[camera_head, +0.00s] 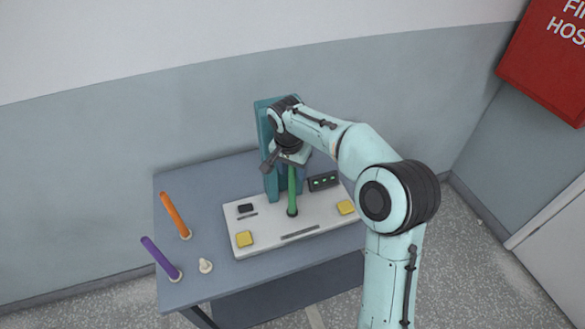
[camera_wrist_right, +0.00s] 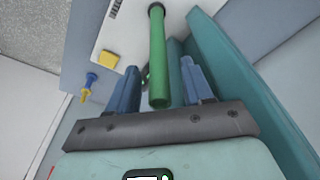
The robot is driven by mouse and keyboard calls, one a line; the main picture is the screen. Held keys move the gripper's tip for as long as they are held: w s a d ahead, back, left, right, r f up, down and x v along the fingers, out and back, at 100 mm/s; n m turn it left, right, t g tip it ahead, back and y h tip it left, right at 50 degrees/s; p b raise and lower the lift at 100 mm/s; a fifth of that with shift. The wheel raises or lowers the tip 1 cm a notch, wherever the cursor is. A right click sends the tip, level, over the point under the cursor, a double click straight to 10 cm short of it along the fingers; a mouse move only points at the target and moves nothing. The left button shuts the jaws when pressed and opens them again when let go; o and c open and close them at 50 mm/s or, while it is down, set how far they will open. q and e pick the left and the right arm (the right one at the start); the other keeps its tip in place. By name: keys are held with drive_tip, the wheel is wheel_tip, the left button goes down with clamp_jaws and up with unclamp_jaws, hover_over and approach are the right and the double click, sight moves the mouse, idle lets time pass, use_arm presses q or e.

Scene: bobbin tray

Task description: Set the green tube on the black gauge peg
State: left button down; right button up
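The green tube (camera_head: 292,190) stands upright on the white fixture plate (camera_head: 262,239). A dark ring shows at its foot, and any peg inside it is hidden. My right gripper (camera_head: 288,163) is above the fixture at the tube's upper end. In the right wrist view the tube (camera_wrist_right: 158,60) lies between the two blue fingers of my gripper (camera_wrist_right: 160,88), which are apart with a gap on each side. The black gauge peg itself cannot be made out. My left gripper is not in view.
A teal upright block (camera_head: 268,125) stands close behind the gripper. An orange tube (camera_head: 174,212) and a purple tube (camera_head: 160,257) stand at the table's left, near a bare pale peg (camera_head: 205,266). Yellow pads (camera_head: 244,239) and a dark box (camera_head: 324,182) are on the plate.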

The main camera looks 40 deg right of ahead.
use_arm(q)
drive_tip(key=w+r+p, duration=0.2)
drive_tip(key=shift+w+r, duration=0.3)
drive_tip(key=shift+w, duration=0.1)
use_arm(e)
wheel_tip(320, 180, up, 13)
drive_tip(key=a, duration=0.1)
drive_tip(key=shift+s+a, duration=0.4)
drive_tip(key=shift+s, duration=0.05)
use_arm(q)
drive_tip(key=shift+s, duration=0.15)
